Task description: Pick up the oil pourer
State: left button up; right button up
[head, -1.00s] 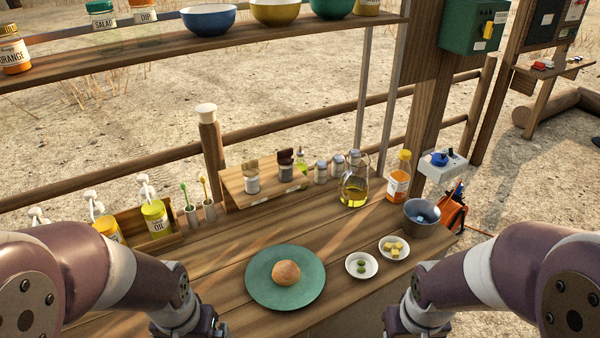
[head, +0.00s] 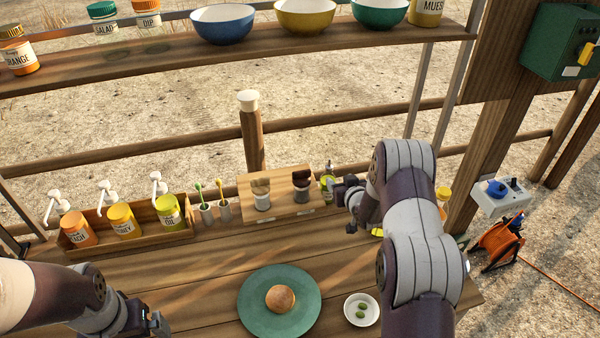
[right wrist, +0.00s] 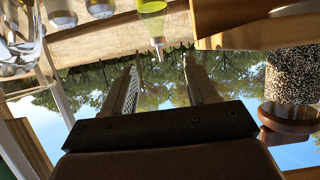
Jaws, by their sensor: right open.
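The oil pourer (head: 327,180), a small bottle of yellow-green liquid with a thin spout, stands beside the right end of the wooden jar stand. In the head view my right gripper (head: 340,193) is just right of it and partly covers it. In the right wrist view, which is upside down, the pourer (right wrist: 153,20) hangs from the top with its spout pointing down. It lies ahead of my right gripper's spread, empty fingers (right wrist: 163,78), apart from them. My left gripper (head: 157,322) is low at the left; its finger opening is unclear.
The jar stand (head: 285,212) holds two jars left of the pourer. A wooden box (head: 135,243) holds pump bottles. A green plate (head: 255,323) with a bun and a small olive dish (head: 371,309) are in front. A glass vessel (right wrist: 20,45) shows in the wrist view.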

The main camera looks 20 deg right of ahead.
aim_at(330, 168)
jog(key=p+x, duration=0.3)
jog(key=x, duration=0.7)
jog(key=shift+w+d+r, duration=0.15)
jog(key=shift+w+d, duration=0.05)
jog(key=shift+w, duration=0.35)
pick_arm(q)
jog(key=r, duration=0.3)
jog(key=shift+s+a+r, duration=0.1)
jog(key=shift+a+r, duration=0.2)
pick_arm(e)
jog(key=shift+w+f, duration=0.2)
jog(key=shift+f, duration=0.1)
jog(key=c, duration=1)
jog(key=shift+r, duration=0.1)
grip_shut()
